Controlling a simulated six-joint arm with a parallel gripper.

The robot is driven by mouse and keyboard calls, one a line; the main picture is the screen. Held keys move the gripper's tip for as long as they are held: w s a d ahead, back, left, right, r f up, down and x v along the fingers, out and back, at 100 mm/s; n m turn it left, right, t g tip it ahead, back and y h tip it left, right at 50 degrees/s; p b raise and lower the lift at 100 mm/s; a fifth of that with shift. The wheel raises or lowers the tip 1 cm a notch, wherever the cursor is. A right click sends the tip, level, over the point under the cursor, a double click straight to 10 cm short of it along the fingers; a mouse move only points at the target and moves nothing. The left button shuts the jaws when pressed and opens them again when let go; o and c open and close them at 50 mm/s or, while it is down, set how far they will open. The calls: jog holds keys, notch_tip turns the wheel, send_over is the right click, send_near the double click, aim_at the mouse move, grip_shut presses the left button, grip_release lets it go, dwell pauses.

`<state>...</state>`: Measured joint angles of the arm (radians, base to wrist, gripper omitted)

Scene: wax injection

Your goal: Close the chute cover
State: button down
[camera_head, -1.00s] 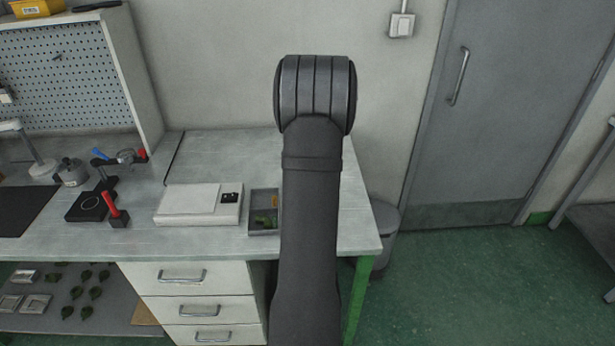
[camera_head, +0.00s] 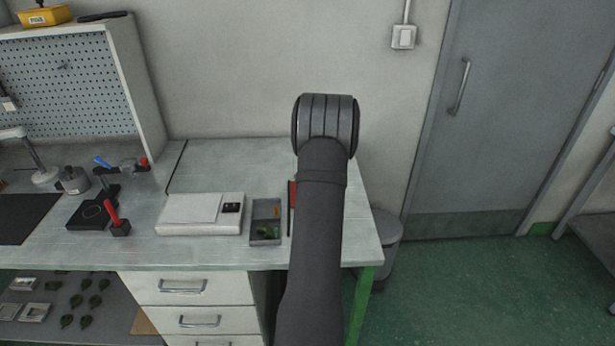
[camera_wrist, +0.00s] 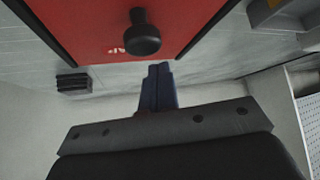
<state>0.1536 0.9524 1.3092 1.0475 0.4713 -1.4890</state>
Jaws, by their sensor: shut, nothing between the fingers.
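A red panel (camera_wrist: 95,25) with a black knob (camera_wrist: 142,35) and partly cut-off white lettering fills the top of the wrist view; I take it to be the chute cover. Whether it stands open or shut cannot be told. In the head view only a thin red edge (camera_head: 291,206) shows beside my arm, which hides the rest. My gripper (camera_wrist: 160,70) is shut and empty, its dark blue fingers together just below the panel's edge in the wrist picture. Contact between fingers and panel cannot be made out. The gripper is hidden in the head view.
A grey divided tray (camera_head: 265,240) with green pieces stands just left of the red edge. A white flat device (camera_head: 200,214) and a red-handled tool (camera_head: 117,222) are further left on the workbench (camera_head: 225,255). A bin (camera_head: 387,238) stands at its right. The wall is behind.

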jog(key=shift+s+d, duration=0.35)
jog(key=shift+s, duration=0.3)
jog(key=shift+s+d, duration=0.35)
jog(key=shift+s, duration=0.3)
jog(key=shift+f, duration=0.1)
jog(key=s, duration=1.3)
jog(key=shift+s, duration=0.25)
jog(key=shift+f, duration=0.15)
jog(key=w+a+r, duration=0.1)
jog(key=w+a, duration=0.1)
jog(key=w, duration=0.2)
jog(key=v, duration=1)
